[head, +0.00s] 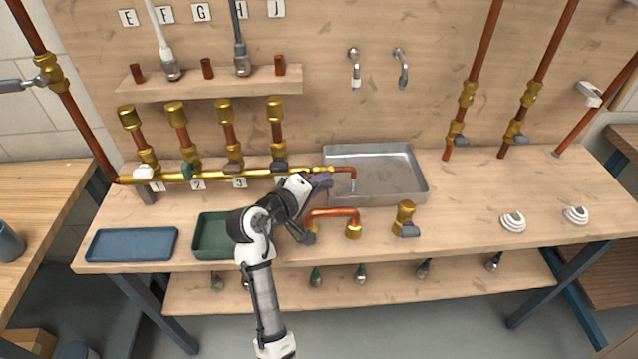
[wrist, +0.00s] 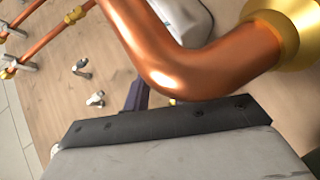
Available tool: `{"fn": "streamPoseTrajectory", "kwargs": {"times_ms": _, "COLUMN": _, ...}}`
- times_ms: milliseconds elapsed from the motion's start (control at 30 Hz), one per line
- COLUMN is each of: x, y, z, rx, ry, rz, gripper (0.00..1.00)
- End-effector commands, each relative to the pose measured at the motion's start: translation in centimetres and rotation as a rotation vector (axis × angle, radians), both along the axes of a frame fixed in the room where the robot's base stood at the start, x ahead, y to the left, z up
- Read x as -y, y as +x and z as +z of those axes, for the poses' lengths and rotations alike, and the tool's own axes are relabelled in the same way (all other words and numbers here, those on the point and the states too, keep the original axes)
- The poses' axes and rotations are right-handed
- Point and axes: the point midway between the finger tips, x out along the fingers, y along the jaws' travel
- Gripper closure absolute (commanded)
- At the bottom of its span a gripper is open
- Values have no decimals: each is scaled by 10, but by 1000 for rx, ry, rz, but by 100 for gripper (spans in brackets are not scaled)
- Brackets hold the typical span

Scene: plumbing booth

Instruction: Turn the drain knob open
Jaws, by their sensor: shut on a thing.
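My gripper (head: 317,181) is at the right end of the brass manifold (head: 215,177), just below the short copper spout (head: 343,169). It is shut; what it grips is mostly hidden, and its place fits the drain knob. A dark purple piece shows there; I cannot tell whether it is knob or fingertip. It also shows in the wrist view (wrist: 137,95), beyond a dark strip. There the copper bend (wrist: 180,70) passes close in front, with a brass fitting (wrist: 287,30) at its right. A small bluish stream (head: 353,186) shows below the spout, over the metal sink (head: 420,190).
A copper U-pipe (head: 335,212) stands close to the right of my wrist, and a brass valve (head: 404,217) beyond it. A green tray (head: 212,250) and a blue tray (head: 132,245) lie at the front left. Several brass-topped risers stand behind the manifold.

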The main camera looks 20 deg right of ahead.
Motion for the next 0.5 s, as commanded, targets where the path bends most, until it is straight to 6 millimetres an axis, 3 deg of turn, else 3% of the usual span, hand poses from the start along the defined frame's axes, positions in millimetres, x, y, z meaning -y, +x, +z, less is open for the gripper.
{"fn": "streamPoseTrajectory", "kwargs": {"times_ms": 500, "x": -1, "y": 1, "z": -2, "rx": -39, "ry": -141, "rz": 2, "gripper": 98}}
